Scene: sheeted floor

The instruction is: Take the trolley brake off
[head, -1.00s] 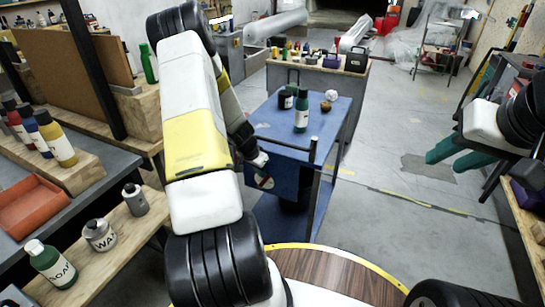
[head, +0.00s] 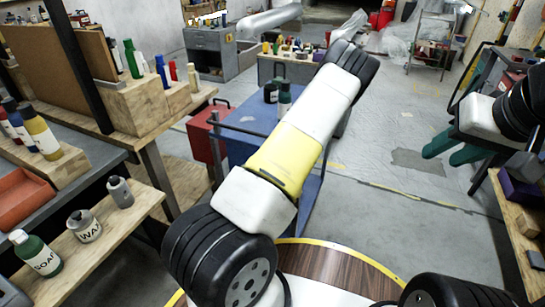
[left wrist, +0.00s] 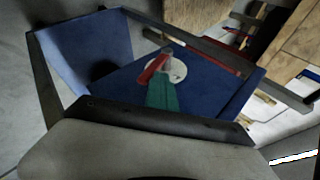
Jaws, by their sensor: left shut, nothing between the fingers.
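The blue trolley (head: 250,120) stands in front of me in the head view, partly hidden by my left arm. In the left wrist view its blue panel (left wrist: 215,90) carries a white disc (left wrist: 179,70) with a red brake lever (left wrist: 153,68). My left gripper (left wrist: 161,88) shows there as green fingers, shut and empty, in front of the disc and close to the lever's lower end. I cannot tell whether they touch. In the head view the left gripper is hidden behind my arm. My right gripper (head: 453,150) is at the right, its green fingers apart and empty.
Dark and green bottles (head: 284,96) stand on the trolley top. A red cabinet (head: 204,138) is just left of the trolley. Wooden benches with bottles (head: 86,226) line the left, and a shelf with boxes (head: 520,190) the right. Floor right of the trolley is clear.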

